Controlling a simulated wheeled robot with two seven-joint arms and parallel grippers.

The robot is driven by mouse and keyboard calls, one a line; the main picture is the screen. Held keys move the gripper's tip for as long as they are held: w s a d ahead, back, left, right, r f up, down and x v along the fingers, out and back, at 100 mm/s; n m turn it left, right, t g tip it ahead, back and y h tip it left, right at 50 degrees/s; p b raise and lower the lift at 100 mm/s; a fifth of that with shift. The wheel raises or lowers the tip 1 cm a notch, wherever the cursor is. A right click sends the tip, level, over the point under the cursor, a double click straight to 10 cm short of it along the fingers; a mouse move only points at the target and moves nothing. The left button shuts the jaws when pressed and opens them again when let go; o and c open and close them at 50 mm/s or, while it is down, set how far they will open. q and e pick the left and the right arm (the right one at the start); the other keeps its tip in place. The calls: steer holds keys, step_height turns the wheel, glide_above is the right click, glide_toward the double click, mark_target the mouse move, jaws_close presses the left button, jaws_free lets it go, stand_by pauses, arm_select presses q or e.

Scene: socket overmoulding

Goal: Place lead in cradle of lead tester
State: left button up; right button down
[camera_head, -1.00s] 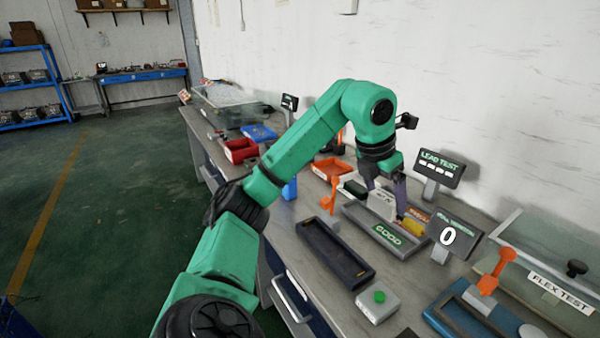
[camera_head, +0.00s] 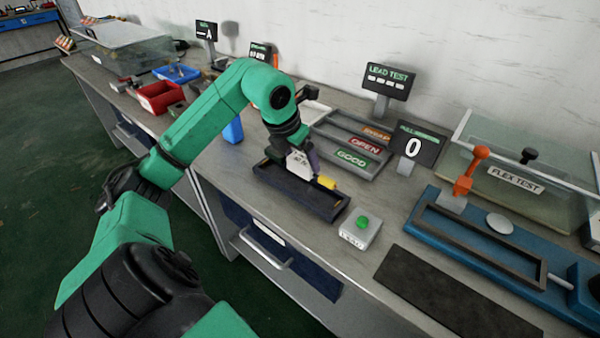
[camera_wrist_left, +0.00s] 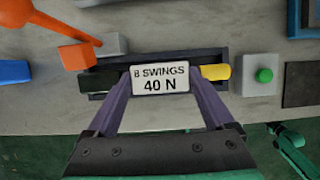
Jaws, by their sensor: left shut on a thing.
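My left gripper (camera_head: 308,160) is shut on the lead (camera_head: 327,183), which has a yellow end, a black end and a white tag. In the left wrist view the tag reads "8 SWINGS 40 N" between the fingers (camera_wrist_left: 160,88); the yellow end (camera_wrist_left: 215,72) points right and the black end (camera_wrist_left: 100,81) left. The gripper holds the lead over a long dark tray (camera_head: 270,181), roughly along its length. I cannot tell whether the lead touches the tray. The "LEAD TEST" display (camera_head: 388,77) stands behind. My right gripper does not show clearly.
A grey box with a green button (camera_head: 361,228) stands right of the dark tray. Sorting lanes marked "GOOD" (camera_head: 352,159) and "OPEN" lie behind it. An orange lever (camera_wrist_left: 68,25) on a grey block stands near the lead's black end. The blue flex-test fixture (camera_head: 425,235) is right.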

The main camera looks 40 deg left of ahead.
mark_target(297, 167)
arm_select(q)
step_height(297, 167, down, 5)
steer(key=shift+f, duration=0.15)
steer(key=shift+f+b, duration=0.2)
steer(key=shift+b, duration=0.15)
steer(key=o, duration=1.2)
steer(key=shift+c, duration=0.2)
steer(key=shift+r, duration=0.5)
steer(key=v, duration=1.1)
steer(key=shift+s+r, duration=0.15)
steer(key=shift+r, duration=0.05)
steer(key=shift+d, duration=0.1)
